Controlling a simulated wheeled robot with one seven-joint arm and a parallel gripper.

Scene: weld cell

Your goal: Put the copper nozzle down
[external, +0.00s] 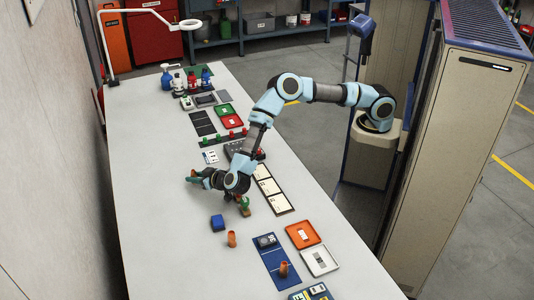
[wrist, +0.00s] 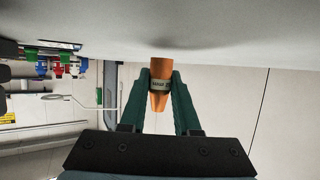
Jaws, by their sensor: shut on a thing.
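In the external view my gripper (external: 195,176) is low over the left part of the white table (external: 150,130), and the held nozzle is hard to make out there.
Another orange piece (external: 283,269) stands on a blue mat (external: 271,255). An orange tray (external: 303,234) and a white tray (external: 319,261) lie at right. The table left of my gripper is clear.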

